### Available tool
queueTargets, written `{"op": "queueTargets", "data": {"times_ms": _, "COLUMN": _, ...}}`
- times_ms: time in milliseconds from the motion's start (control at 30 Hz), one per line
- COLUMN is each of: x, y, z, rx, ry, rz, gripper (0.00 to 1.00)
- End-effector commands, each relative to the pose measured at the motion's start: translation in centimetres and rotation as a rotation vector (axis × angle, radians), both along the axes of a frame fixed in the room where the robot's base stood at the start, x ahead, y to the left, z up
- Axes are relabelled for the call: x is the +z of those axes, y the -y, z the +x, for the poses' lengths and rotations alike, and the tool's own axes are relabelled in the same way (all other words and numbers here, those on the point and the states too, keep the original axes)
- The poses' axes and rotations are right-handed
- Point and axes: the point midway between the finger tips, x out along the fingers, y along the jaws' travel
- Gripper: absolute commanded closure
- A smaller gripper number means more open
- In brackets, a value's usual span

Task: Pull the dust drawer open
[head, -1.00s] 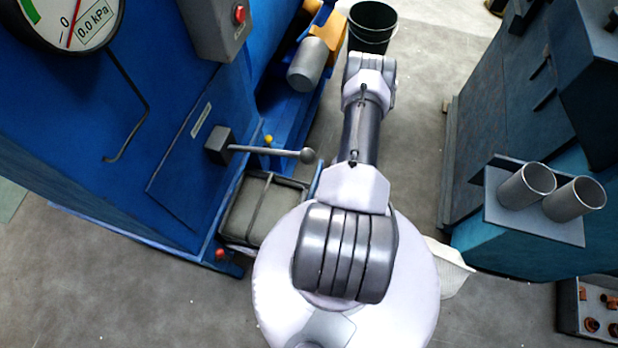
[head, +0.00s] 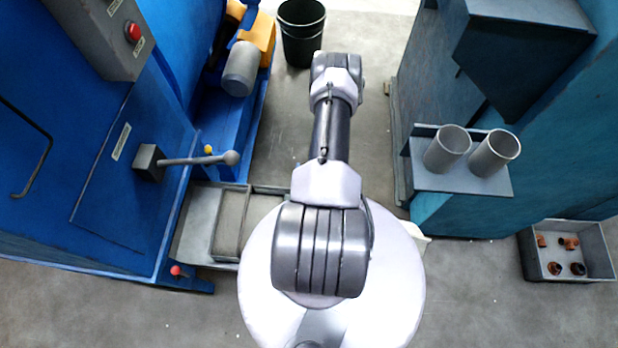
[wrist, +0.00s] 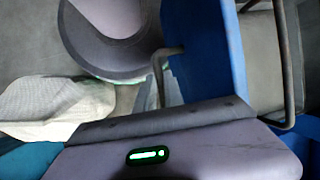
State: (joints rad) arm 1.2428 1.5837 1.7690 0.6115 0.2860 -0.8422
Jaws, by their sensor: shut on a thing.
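The dust drawer (head: 199,226) is a grey tray at the foot of the blue machine. It stands out to the right of the machine, and its right end is hidden behind my body in the head view. In the wrist view its blue front (wrist: 208,52) carries a thin grey handle (wrist: 158,72). A dark bar frame (wrist: 290,75) and the grey inside show to its right. My gripper (wrist: 160,112) is shut on the handle; its fingertips are mostly hidden.
The blue machine (head: 110,215) has a ball-ended lever (head: 195,160) above the drawer. A teal bench with two metal cups (head: 447,149) stands at right, with a parts tray (head: 590,270) on the floor. A black bucket (head: 302,45) stands at the back. Floor between is clear.

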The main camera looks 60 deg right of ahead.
Motion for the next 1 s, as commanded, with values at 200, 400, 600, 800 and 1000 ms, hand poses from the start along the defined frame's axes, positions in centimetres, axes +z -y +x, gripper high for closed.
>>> {"op": "queueTargets", "data": {"times_ms": 200, "x": -0.1, "y": 0.2, "z": 0.0, "rx": 0.001, "ry": 0.001, "rz": -0.004, "gripper": 0.84}}
{"op": "queueTargets", "data": {"times_ms": 400, "x": 0.0, "y": 0.1, "z": 0.0, "rx": 0.001, "ry": 0.000, "rz": -0.002, "gripper": 0.66}}
{"op": "queueTargets", "data": {"times_ms": 600, "x": 0.1, "y": 0.1, "z": 0.0, "rx": 0.001, "ry": 0.001, "rz": -0.002, "gripper": 0.66}}
{"op": "queueTargets", "data": {"times_ms": 800, "x": 2.8, "y": 1.3, "z": 0.0, "rx": 0.001, "ry": 0.002, "rz": -0.004, "gripper": 0.66}}
{"op": "queueTargets", "data": {"times_ms": 1000, "x": 8.1, "y": 3.6, "z": -0.1, "rx": 0.001, "ry": 0.002, "rz": -0.005, "gripper": 0.66}}
